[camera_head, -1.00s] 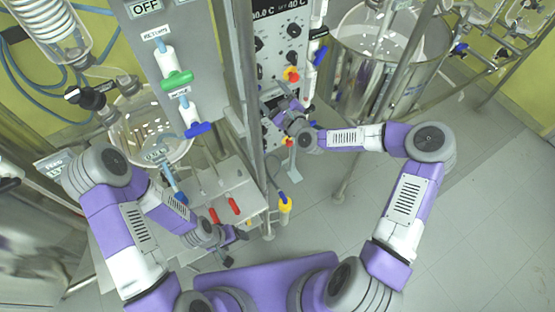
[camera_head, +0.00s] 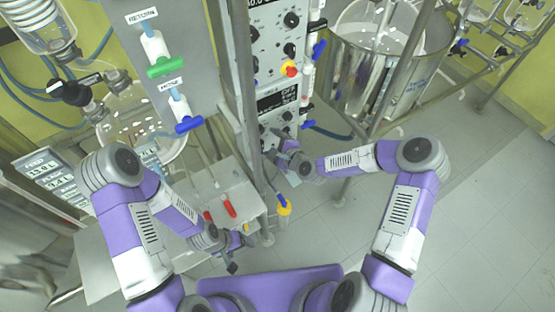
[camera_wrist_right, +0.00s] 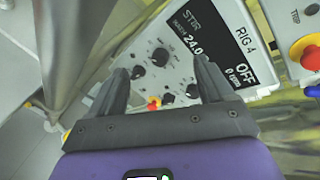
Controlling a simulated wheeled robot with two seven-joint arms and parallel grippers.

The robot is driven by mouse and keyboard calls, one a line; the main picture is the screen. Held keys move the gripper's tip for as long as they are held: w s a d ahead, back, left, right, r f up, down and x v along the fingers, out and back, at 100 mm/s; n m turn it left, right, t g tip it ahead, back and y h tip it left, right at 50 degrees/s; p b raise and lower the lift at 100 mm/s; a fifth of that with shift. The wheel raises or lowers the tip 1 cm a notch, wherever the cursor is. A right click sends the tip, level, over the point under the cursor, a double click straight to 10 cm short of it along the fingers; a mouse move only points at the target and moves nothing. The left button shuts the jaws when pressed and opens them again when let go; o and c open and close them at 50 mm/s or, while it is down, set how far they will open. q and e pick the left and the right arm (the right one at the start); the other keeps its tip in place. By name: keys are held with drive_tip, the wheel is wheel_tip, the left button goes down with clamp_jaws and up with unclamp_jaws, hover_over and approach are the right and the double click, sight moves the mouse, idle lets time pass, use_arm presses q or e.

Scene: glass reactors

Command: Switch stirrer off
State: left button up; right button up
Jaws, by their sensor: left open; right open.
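The stirrer panel (camera_head: 264,122) is the lower white panel on the rig's column. In the right wrist view its face (camera_wrist_right: 222,32) reads STIR, RIG-4, 24.0, OFF and 0 rpm. My left gripper (camera_head: 240,252) is open and empty, low beside the metal box.
A red emergency button on yellow (camera_head: 289,69) sits above the stirrer panel. A steel vessel (camera_head: 375,80) stands right of the column. Green (camera_head: 165,67) and blue (camera_head: 189,124) valve handles are at the left. The metal box (camera_head: 240,180) has red handles. Floor at the right is clear.

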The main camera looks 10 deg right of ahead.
drive_tip(key=shift+n+g, duration=0.6)
drive_tip(key=shift+n, duration=0.2)
drive_tip(key=f, duration=0.1)
drive_tip(key=s+f+b, duration=0.1)
drive_tip(key=f, duration=0.1)
drive_tip(key=s+f, duration=0.1)
drive_tip(key=f, duration=0.1)
drive_tip(key=shift+s, duration=0.1)
